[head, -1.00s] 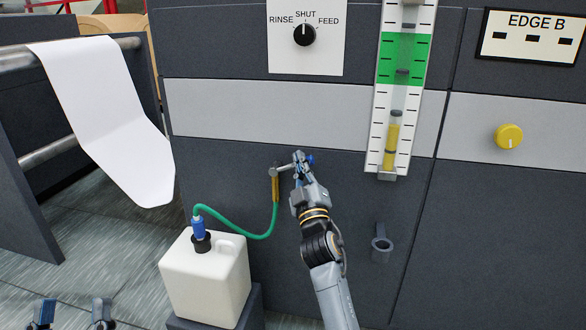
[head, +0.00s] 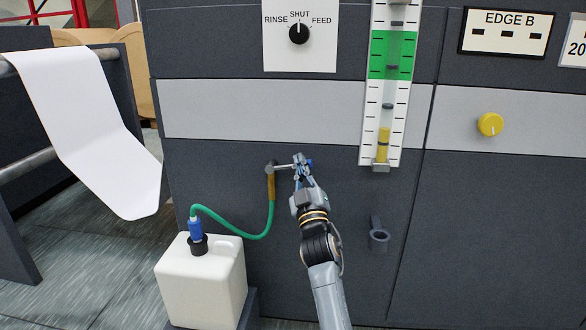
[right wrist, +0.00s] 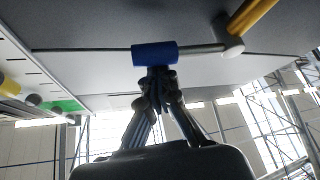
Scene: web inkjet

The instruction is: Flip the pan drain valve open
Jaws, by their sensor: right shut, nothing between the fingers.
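The drain valve (head: 270,180) is a brass-coloured body on the dark machine front, with a green hose below it. Its metal lever (head: 284,167) points right, roughly level, and ends in a blue grip (head: 309,162). In the right wrist view the blue grip (right wrist: 154,54) lies across the tips of my right gripper (right wrist: 158,78). The fingers are shut and empty, just under the grip, touching or nearly so. In the head view my right gripper (head: 300,165) overlaps the lever's end. My left gripper is out of view.
A white jug (head: 202,280) takes the green hose (head: 240,235) at lower left. A gauge (head: 390,85) with yellow liquid hangs right of the valve. A dark bracket with a ring (head: 378,236) sits lower right. A knob (head: 299,33) points to SHUT. Paper (head: 100,130) hangs left.

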